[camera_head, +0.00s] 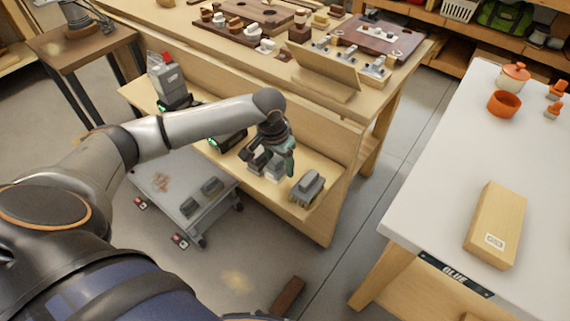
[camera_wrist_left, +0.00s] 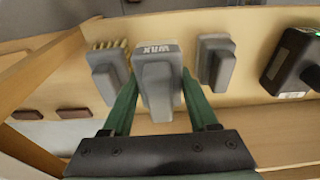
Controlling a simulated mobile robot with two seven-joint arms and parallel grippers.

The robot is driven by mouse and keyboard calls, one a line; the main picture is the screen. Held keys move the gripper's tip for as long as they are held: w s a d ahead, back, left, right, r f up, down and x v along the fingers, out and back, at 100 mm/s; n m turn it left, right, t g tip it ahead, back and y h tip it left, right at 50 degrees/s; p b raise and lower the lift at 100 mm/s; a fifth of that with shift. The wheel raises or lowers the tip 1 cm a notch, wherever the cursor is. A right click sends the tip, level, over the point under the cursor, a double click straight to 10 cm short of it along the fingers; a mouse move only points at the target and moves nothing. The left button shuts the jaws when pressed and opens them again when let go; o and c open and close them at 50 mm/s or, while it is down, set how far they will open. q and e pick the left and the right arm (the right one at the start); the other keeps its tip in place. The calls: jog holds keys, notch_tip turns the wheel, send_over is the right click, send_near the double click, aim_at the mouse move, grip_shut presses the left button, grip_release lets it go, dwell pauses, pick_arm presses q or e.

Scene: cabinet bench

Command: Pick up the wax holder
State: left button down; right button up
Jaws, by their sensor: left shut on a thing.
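The wax holder (camera_wrist_left: 158,80) is a grey block with a raised handle and a "WAX" label, in the middle of the left wrist view. My left gripper (camera_wrist_left: 158,100) has its green fingers on either side of it and is shut on it. In the head view the left gripper (camera_head: 277,158) points down over the lower shelf, and the wax holder (camera_head: 273,171) is partly hidden under it. I cannot tell whether the holder still touches the shelf. My right gripper is not in view.
A grey brush (camera_head: 307,186) and another grey holder (camera_wrist_left: 215,62) stand close on either side. A black device (camera_wrist_left: 296,62) with a green light is further along the shelf (camera_head: 315,210). The bench top (camera_head: 400,75) overhangs behind. A white table (camera_head: 430,200) is at right.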

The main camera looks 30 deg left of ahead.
aim_at(271, 163)
pick_arm(q)
jog(key=s+r, duration=0.1)
jog(key=s+r+p, duration=0.1)
jog(key=r, duration=0.1)
jog(key=s+r, duration=0.1)
jog(key=shift+s+a+r, duration=0.2)
jog(key=shift+s+r, duration=0.05)
jog(key=shift+r, duration=0.05)
jog(key=s+r+p, duration=0.1)
jog(key=s+r, duration=0.2)
jog(key=s, duration=0.5)
jog(key=shift+s+a+p, duration=0.25)
jog(key=shift+p, duration=0.1)
jog(key=c, duration=0.7)
grip_release()
jog(key=c, duration=0.8)
